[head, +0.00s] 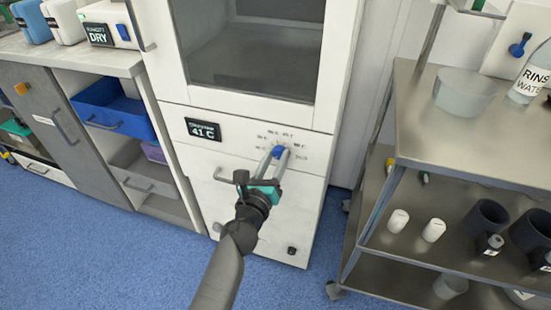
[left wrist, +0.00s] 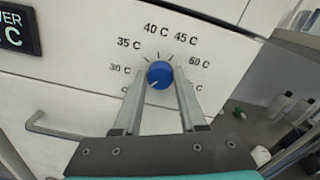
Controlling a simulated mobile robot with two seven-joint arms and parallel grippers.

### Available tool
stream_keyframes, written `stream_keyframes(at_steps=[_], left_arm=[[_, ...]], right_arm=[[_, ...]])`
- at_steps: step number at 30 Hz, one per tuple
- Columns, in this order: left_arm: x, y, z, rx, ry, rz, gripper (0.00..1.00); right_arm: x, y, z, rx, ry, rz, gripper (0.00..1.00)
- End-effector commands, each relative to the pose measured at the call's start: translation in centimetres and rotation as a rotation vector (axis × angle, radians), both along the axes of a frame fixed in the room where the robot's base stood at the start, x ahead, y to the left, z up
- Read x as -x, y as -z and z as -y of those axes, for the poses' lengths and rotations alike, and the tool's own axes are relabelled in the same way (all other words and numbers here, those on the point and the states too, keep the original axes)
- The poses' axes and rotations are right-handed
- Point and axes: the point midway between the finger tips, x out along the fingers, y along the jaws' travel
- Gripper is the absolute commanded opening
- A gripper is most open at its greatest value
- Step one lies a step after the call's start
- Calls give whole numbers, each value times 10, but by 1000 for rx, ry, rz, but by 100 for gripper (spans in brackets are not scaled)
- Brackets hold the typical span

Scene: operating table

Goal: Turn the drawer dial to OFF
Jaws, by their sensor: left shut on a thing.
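The drawer dial is a blue round knob (head: 277,151) on the white cabinet front, below the glass door. My left gripper (head: 279,157) is shut on it, with one finger on each side. In the left wrist view the knob (left wrist: 160,74) sits between the two grey fingers, and a pale mark shows on its lower left part. Printed labels from 30 C to 60 C arc around it. The labels at the lower left and lower right are partly hidden by the fingers, and I cannot read OFF. The display (head: 203,130) reads 41 C. My right gripper is not in view.
A drawer handle (head: 226,175) lies left of my left gripper, on the same cabinet. A steel cart (head: 425,140) with bottles and cups stands to the right. A counter (head: 65,65) with an open blue bin (head: 115,108) stands to the left. Blue floor is clear in front.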

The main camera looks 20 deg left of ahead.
Motion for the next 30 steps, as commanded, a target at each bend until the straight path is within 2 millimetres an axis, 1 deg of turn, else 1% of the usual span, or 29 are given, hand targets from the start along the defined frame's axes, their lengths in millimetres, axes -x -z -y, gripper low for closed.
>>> stream_keyframes(at_steps=[10, 11, 18, 26, 30], left_arm=[[0, 0, 1, 11, 0, -1, 0], [0, 0, 1, 11, 0, -1, 43], [0, 0, 1, 8, 0, 0, 70], [1, 0, 0, 6, 0, 0, 71], [9, 1, 0, 6, -1, -1, 71]], right_arm=[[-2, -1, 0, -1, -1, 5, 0], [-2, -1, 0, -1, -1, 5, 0], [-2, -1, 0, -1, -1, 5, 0], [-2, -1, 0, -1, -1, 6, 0], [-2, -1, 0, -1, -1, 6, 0]])
